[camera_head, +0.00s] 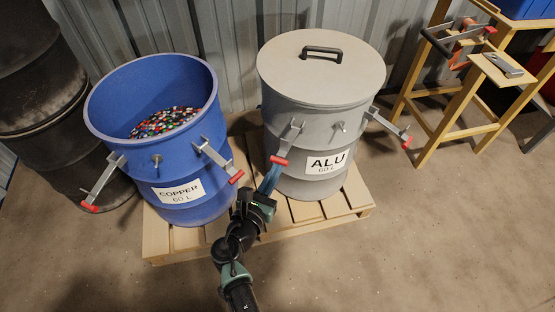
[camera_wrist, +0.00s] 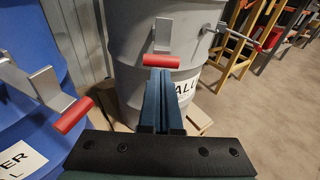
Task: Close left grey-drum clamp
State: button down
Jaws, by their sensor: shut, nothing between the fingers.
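The grey drum (camera_head: 318,125), labelled ALU 60 L, stands on a pallet with its flat grey lid (camera_head: 345,72) on top. Its left clamp (camera_head: 289,140) is a metal lever with a red grip, hanging outward and down from the drum's front left. In the wrist view the red grip of this clamp (camera_wrist: 161,61) is just beyond the fingertips. My gripper (camera_head: 270,178) is shut and empty, with blue fingers close below the red grip; I cannot tell whether they touch. The fingers also show in the wrist view (camera_wrist: 160,90). The right clamp (camera_head: 388,127) also sticks outward.
An open blue drum (camera_head: 180,212) labelled COPPER, with coloured scrap inside, stands left on the same wooden pallet (camera_head: 310,210). Its clamp with a red grip (camera_head: 236,176) juts close to my gripper's left. A wooden stand (camera_head: 440,125) is at right. The front floor is clear.

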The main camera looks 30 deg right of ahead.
notch_tip(320, 180, up, 4)
jog(key=g+y+p, duration=0.1)
jog(key=p, duration=0.5)
jog(key=shift+w+f+p, duration=0.1)
jog(key=shift+f+p, duration=0.1)
jog(key=shift+p, duration=0.2)
jog(key=r+y+p, duration=0.1)
jog(key=p, duration=0.3)
jog(key=r+g+y+p, duration=0.1)
jog(key=r+p, duration=0.1)
jog(key=p, duration=0.2)
jog(key=shift+w+d, duration=0.2)
jog(key=shift+d, duration=0.15)
notch_tip(320, 180, up, 5)
jog(key=g+y+p, duration=0.3)
jog(key=p, duration=0.6)
send_over(281, 155)
jog(key=shift+s+a+f, duration=0.15)
jog(key=shift+a, duration=0.05)
jog(key=shift+d+r+p, duration=0.25)
jog(key=shift+p, duration=0.3)
jog(key=w+d+r+b, duration=0.2)
jog(key=w+d+r, duration=0.2)
jog(key=w+d, duration=0.1)
jog(key=shift+d, duration=0.5)
jog(key=shift+w+d+r, duration=0.1)
jog(key=shift+w+d, duration=0.05)
jog(key=shift+w, duration=0.05)
